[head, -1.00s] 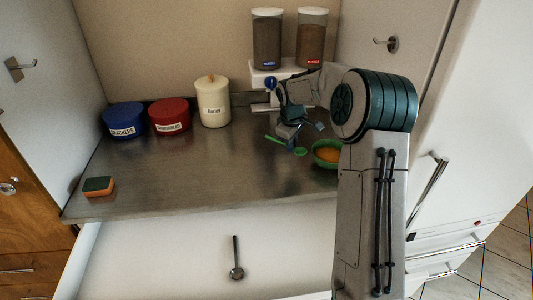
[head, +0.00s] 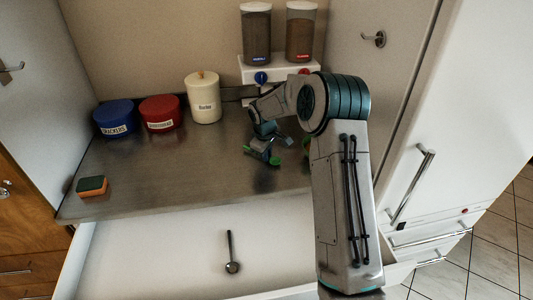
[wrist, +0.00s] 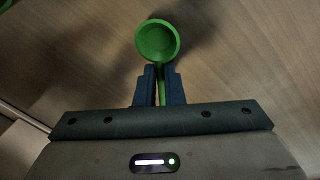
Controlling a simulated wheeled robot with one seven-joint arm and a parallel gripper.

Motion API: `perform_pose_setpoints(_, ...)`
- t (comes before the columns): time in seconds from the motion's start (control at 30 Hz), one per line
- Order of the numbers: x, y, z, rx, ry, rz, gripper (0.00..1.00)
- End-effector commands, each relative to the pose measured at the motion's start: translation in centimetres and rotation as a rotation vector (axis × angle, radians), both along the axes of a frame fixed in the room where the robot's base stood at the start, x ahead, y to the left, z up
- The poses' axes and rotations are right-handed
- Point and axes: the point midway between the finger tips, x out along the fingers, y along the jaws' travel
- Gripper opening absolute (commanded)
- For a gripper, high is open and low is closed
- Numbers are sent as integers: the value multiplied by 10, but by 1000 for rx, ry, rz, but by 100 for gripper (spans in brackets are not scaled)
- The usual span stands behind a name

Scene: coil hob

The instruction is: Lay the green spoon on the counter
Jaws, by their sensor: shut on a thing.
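The green spoon (head: 275,160) is in my gripper (head: 264,150), over the middle right of the steel counter (head: 180,170). In the wrist view the spoon's round bowl (wrist: 157,41) sticks out beyond the fingertips. Both fingers of my gripper (wrist: 159,88) are shut on its handle, with a finger on each side. A dark shadow lies on the counter beside the spoon's bowl. I cannot tell whether the spoon touches the counter or hangs just above it.
A green bowl (head: 306,144) is mostly hidden behind my arm. Blue (head: 115,119), red (head: 160,113) and cream (head: 203,97) canisters stand along the back. A sponge (head: 92,186) lies at the front left. An open drawer below holds a dark ladle (head: 232,267). The counter's left middle is clear.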

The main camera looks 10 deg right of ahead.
Motion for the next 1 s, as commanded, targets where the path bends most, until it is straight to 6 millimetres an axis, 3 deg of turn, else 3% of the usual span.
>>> perform_pose_setpoints(0.07, 0, 0, -4, 0, 0, 0, 0)
perform_pose_setpoints(0.1, 0, 0, -3, 0, 0, 0, 17)
perform_pose_setpoints(0.17, 0, 0, -2, 0, 0, 0, 30)
perform_pose_setpoints(0.57, 0, 0, 5, 0, -1, 0, 30)
perform_pose_setpoints(1.0, -17, 7, 89, -1, -4, -1, 30)
